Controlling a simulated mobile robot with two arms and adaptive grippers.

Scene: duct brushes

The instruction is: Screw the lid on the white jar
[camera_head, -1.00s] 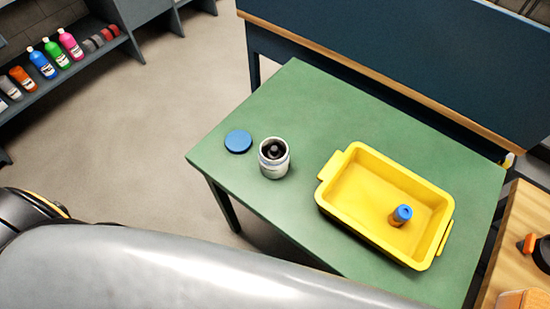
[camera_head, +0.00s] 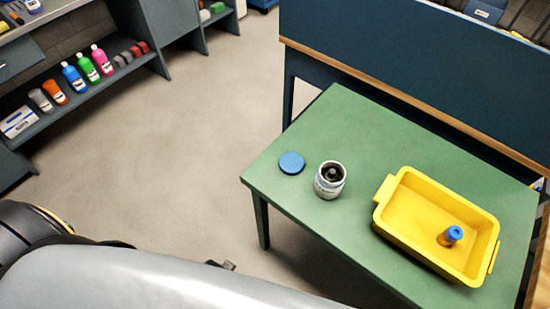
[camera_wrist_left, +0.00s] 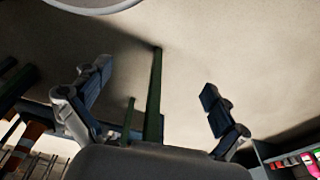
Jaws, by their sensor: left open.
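The white jar (camera_head: 330,181) stands upright and open on the green table (camera_head: 330,122), with something dark inside its mouth. A blue round lid (camera_head: 291,163) lies flat on the table just left of the jar, apart from it. My left gripper (camera_wrist_left: 155,95) is open and empty in the left wrist view, with floor and green table legs beyond its fingers. In the head view my arm fills the lower left, and the gripper's fingers cannot be made out there. My right gripper is not in view.
A yellow tray (camera_head: 384,197) sits on the table's right part, holding an orange bottle with a blue cap (camera_head: 449,236). A dark blue panel (camera_head: 420,65) stands behind the table. Shelves with several bottles (camera_head: 75,78) are at the left. The floor between is clear.

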